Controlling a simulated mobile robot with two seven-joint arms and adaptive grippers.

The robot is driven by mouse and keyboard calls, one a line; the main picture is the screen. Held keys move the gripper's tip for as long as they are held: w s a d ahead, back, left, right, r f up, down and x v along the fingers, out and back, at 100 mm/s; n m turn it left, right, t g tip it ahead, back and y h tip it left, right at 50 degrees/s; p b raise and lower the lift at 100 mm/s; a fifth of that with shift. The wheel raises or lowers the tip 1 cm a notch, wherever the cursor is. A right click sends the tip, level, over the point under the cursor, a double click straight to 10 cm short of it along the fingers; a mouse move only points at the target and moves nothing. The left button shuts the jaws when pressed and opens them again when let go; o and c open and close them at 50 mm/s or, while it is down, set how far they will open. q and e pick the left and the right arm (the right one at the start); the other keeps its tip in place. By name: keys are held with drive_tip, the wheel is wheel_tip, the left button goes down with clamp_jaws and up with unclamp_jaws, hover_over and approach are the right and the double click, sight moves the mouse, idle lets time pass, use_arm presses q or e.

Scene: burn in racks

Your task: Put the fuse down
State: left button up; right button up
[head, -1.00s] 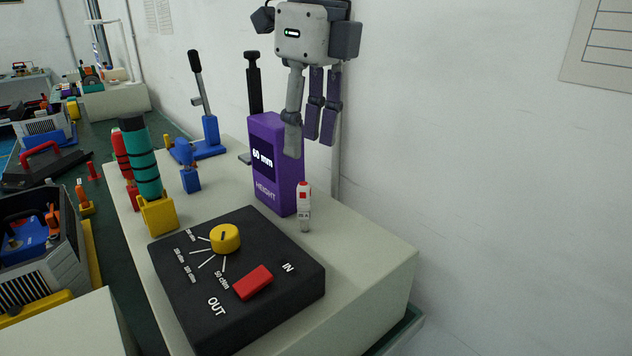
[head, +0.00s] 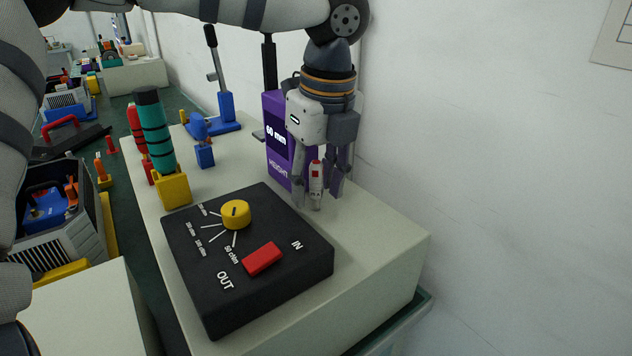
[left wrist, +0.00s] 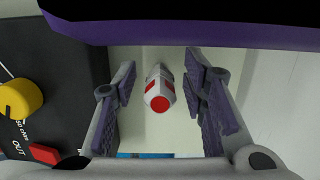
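The fuse (head: 316,181) is a small white cylinder with a red top and a red patch. It stands upright on the pale bench top (head: 372,245), right of the black box and in front of the purple height gauge (head: 277,150). My left gripper (head: 320,197) points down around the fuse, with its fingers on both sides. In the left wrist view the fuse (left wrist: 160,92) lies between the open fingers (left wrist: 163,100), with a gap on each side. My right gripper is not in view.
A black box (head: 210,290) with a yellow knob (head: 236,214) and a red switch (head: 263,259) stands left of the fuse. Teal-handled (head: 153,130) and blue tools stand behind it. A white wall is at the right. The bench front right is clear.

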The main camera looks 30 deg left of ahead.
use_arm(q)
clamp_jaws()
drive_tip(key=shift+r, duration=0.1)
